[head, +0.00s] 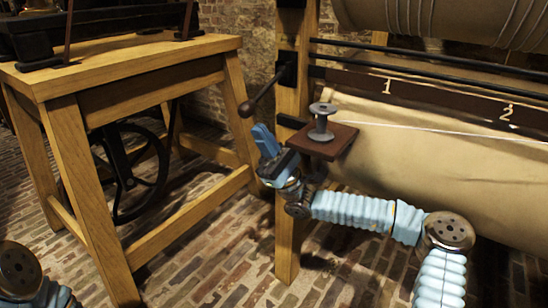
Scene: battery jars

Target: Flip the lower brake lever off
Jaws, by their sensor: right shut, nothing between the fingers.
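A brake lever (264,91) with a round dark knob slants down to the left from a black bracket (287,69) on the wooden post. Another black bracket sits higher on the post at the top edge of the view. I cannot tell for certain which lever is the lower one. My right gripper (262,137) is shut and empty, its blue fingers pointing up just below the knob. It appears apart from the lever, though depth is hard to judge. My left gripper is out of view; only part of my left arm shows at the bottom left corner.
A grey spool (322,122) stands on a small brown shelf (345,140) close to my right wrist. Large cloth-covered rollers (420,185) with dark rods fill the right side. A wooden table (130,66) stands at left, with a black wheel beneath. Brick floor lies between.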

